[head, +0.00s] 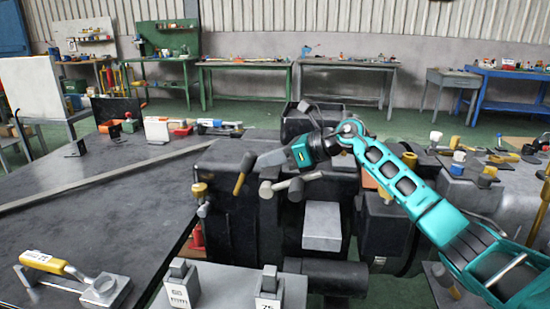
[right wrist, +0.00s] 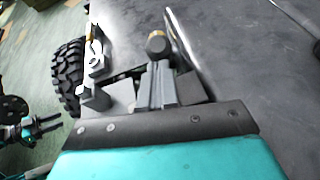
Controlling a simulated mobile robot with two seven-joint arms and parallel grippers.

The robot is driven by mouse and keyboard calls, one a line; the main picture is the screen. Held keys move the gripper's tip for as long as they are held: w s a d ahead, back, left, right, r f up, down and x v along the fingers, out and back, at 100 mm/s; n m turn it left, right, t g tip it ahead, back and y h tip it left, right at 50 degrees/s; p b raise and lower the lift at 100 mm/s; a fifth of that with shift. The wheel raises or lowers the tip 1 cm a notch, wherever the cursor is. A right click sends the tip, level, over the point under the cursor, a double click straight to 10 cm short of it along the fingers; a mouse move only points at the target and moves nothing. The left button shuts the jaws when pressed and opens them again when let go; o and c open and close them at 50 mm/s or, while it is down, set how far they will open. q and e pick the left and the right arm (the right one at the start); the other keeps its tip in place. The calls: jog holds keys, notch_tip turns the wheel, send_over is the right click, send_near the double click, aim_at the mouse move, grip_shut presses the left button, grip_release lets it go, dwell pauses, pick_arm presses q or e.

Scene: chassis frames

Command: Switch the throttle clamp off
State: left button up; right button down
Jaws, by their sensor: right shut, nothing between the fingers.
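My right gripper (head: 262,162) reaches in from the right over the dark chassis block. It is shut and empty; its fingers also show in the right wrist view (right wrist: 160,82). Its tips are close to a short lever with a brown grip (head: 243,175), which shows beyond the fingers in the right wrist view (right wrist: 157,45). I cannot tell if they touch. Two pale-ended levers (head: 280,186) sit just below the gripper. No part is readably marked as the throttle clamp. A small black-and-teal part, probably my left gripper (right wrist: 45,126), is at the wrist view's left edge; its fingers are unclear.
A yellow-handled clamp (head: 45,262) lies at the front left of the dark bench (head: 90,215). Labelled grey blocks (head: 180,287) stand at the front. A brass-topped fitting (head: 200,190) stands left of the lever. Hand tools crowd the grey surface on the right (head: 470,190).

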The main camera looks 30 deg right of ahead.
aim_at(250, 156)
pick_arm(q)
jog(key=shift+r, duration=0.1)
pick_arm(e)
jog(key=shift+w+a+r+h+p, duration=0.15)
jog(key=shift+a+r+h+p, duration=0.25)
jog(key=shift+p, duration=0.55)
jog(key=shift+w+r+g+p, duration=0.1)
jog(key=shift+r+g+p, duration=0.05)
jog(key=shift+g+p, duration=0.15)
jog(key=shift+w+a+r+p, duration=0.2)
jog(key=shift+r+p, duration=0.2)
jog(key=shift+p, duration=0.55)
jog(key=w+a+r+g+h+p, duration=0.1)
jog(key=p, duration=0.1)
jog(key=w+a+g+h+p, duration=0.1)
jog(key=p, duration=0.2)
jog(key=shift+a+r, duration=0.35)
jog(key=shift+a, duration=0.05)
pick_arm(q)
notch_tip(250, 156, up, 5)
jog(key=s+a+y, duration=0.1)
jog(key=a, duration=0.1)
jog(key=shift+s+a, duration=0.2)
jog(key=shift+a, duration=0.15)
pick_arm(e)
jog(key=w+a, duration=0.3)
jog(key=a, duration=0.2)
jog(key=shift+w+f+h, duration=0.15)
jog(key=shift+w+h, duration=0.25)
